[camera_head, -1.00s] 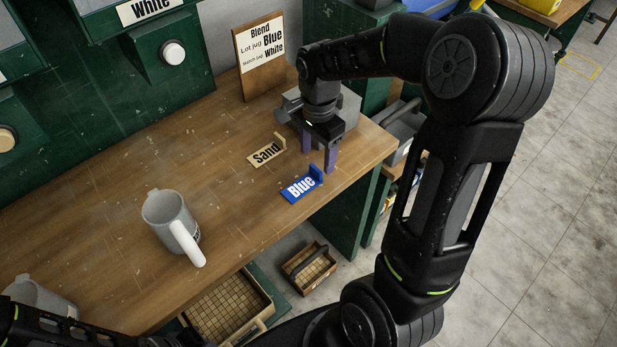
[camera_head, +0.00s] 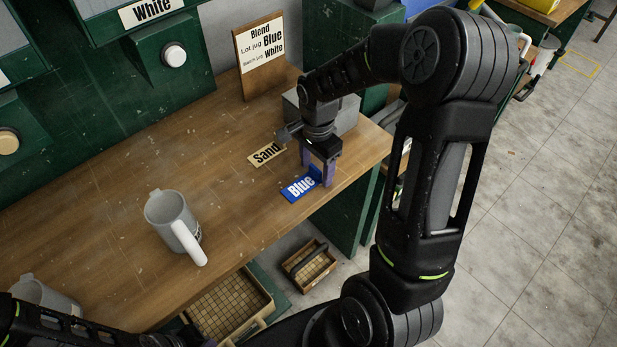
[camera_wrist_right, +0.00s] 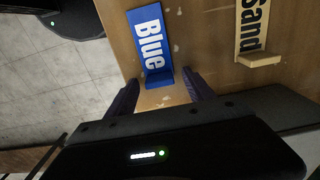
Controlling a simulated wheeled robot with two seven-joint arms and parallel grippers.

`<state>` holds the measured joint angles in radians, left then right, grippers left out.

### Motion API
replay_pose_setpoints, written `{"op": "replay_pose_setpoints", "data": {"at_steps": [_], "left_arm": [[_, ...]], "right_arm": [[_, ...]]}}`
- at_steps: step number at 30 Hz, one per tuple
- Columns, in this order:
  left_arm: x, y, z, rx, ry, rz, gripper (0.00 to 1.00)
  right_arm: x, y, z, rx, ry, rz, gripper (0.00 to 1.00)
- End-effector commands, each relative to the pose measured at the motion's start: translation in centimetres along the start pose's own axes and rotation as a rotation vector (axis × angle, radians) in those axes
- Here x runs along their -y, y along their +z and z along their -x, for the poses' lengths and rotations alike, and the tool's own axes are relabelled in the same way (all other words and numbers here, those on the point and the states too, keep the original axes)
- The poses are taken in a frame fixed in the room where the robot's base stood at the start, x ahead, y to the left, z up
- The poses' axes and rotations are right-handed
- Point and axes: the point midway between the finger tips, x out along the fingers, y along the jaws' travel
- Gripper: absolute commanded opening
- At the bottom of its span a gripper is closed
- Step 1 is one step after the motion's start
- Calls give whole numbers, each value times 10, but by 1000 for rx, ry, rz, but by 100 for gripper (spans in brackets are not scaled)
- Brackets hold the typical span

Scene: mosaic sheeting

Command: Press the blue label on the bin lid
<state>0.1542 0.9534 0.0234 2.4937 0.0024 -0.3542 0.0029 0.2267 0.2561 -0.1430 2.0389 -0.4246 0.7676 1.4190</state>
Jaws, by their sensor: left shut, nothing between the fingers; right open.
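The blue label (camera_head: 300,189), marked "Blue", lies flat near the counter's front edge, with a small upright tab at one end. It also shows in the right wrist view (camera_wrist_right: 149,42). My right gripper (camera_head: 317,172) is open and points down at the tab end. In the wrist view its fingers (camera_wrist_right: 162,82) stand on either side of the tab; I cannot tell whether they touch it. A grey box (camera_head: 347,115) stands behind the right gripper, partly hidden. My left gripper (camera_head: 205,343) is shut, mostly cut off at the bottom edge.
A tan "Sand" label (camera_head: 264,155) lies just behind the blue one. A grey jug (camera_head: 170,212) stands on the wooden counter (camera_head: 110,240), and another (camera_head: 45,295) at lower left. A sign board (camera_head: 260,55) stands at the back. A wooden caddy (camera_head: 309,268) sits below the counter.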

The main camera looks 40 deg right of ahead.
Motion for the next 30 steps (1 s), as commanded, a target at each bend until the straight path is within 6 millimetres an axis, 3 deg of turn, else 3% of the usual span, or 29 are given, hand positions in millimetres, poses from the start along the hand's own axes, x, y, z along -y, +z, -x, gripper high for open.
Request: {"op": "replay_pose_setpoints", "data": {"at_steps": [9,30], "left_arm": [[0,0,0,0,0,0,0],[0,0,0,0,0,0,0]], "right_arm": [[0,0,0,0,0,0,62],[0,0,0,0,0,0,5]]}}
